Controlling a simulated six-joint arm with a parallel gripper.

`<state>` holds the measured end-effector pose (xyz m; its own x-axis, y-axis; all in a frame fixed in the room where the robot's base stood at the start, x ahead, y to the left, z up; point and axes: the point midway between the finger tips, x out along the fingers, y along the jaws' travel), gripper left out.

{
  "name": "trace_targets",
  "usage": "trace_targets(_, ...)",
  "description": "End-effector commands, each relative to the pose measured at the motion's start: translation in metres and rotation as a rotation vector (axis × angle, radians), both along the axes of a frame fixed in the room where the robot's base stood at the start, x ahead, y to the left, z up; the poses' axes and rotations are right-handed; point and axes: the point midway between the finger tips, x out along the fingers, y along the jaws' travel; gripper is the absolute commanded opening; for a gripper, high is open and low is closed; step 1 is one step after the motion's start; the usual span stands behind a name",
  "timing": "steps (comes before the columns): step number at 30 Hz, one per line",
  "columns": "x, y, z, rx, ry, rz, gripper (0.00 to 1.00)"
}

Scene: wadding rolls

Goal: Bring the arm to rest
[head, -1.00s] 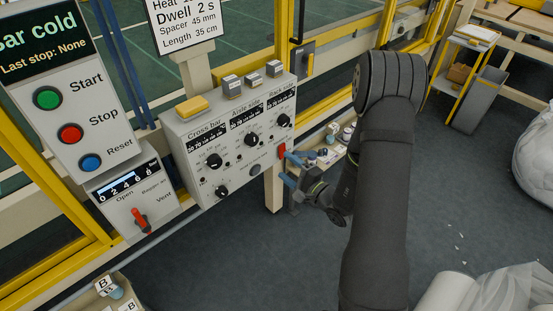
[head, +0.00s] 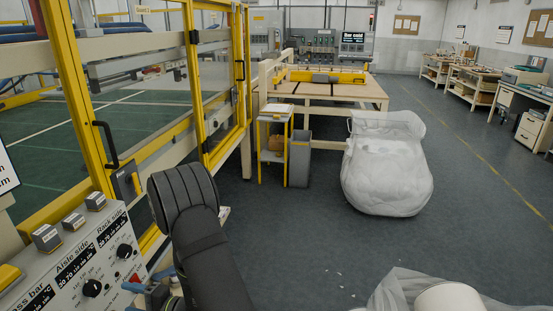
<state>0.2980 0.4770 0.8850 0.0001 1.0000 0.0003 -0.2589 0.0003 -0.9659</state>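My arm (head: 205,255) rises from the bottom edge in the head view and bends at a thick ribbed joint. My gripper (head: 130,298) is low at the left of the arm, partly cut off by the bottom edge. Its two blue fingers show apart, with nothing seen between them. It is in front of the right end of the grey control panel (head: 72,284), close to a red control (head: 134,279). I cannot tell whether it touches the panel.
Yellow-framed guard doors (head: 222,75) stand at left. A small yellow-framed stand (head: 273,150) and a grey bin (head: 299,160) are beyond the arm. A large bag of wadding (head: 388,165) is on the floor, and a white roll (head: 447,298) is at bottom right. Open floor lies between.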

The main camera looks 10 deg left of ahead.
Motion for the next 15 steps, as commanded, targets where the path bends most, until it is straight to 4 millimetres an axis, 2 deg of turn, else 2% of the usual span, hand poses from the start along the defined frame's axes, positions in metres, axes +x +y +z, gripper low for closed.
trace_targets(9,-0.001,0.065,0.000,0.002,-0.002,0.004,0.64)
trace_targets(15,-0.001,0.098,0.000,0.001,-0.001,0.003,0.64)
